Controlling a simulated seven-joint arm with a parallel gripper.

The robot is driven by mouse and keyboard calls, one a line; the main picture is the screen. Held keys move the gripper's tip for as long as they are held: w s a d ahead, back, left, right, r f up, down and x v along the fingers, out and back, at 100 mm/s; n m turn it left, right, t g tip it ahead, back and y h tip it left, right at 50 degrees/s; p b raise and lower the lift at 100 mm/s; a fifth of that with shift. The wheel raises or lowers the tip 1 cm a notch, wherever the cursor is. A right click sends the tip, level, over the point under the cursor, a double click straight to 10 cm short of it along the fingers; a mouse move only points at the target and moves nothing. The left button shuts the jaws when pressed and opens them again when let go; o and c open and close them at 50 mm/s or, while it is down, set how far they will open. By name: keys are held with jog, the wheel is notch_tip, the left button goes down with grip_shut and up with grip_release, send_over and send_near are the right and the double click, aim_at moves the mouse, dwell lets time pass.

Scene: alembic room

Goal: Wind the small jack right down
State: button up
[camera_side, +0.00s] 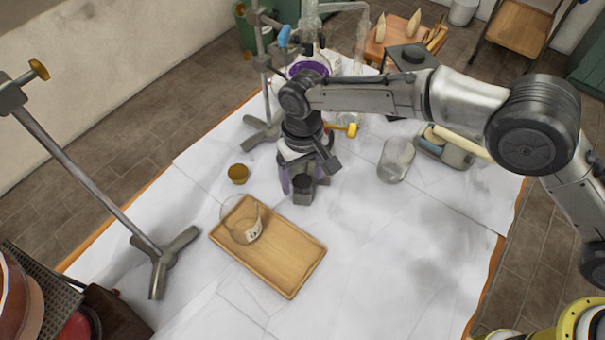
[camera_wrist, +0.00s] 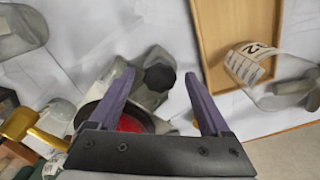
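The small jack (camera_wrist: 147,97) is a grey metal body with a dark round knob (camera_wrist: 160,77) facing the wrist camera. A red disc with a dark rim (camera_wrist: 130,124) shows behind my gripper's base. My gripper (camera_wrist: 161,75) is open, its two purple fingers spread on either side of the knob in the wrist view; I cannot tell whether either touches it. In the side view the knob (camera_side: 303,183) shows low between the fingers. My wrist and arm hide most of the jack there, so its height cannot be judged.
A wooden tray (camera_side: 290,262) holding a glass beaker (camera_side: 246,236) lies in front of the jack. A small brown cup (camera_side: 238,174) stands left, a glass jar (camera_side: 396,160) right. Stand rods (camera_side: 262,65) rise close behind, with glassware and a yellow clamp knob (camera_side: 351,130). The front right cloth is clear.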

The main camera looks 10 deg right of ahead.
grip_shut()
jog(key=shift+n, duration=0.3)
jog(key=n, duration=0.3)
jog(key=shift+n, duration=0.4)
jog(key=n, duration=0.4)
jog(key=shift+n, duration=0.3)
jog(key=n, duration=0.4)
jog(key=shift+n, duration=2)
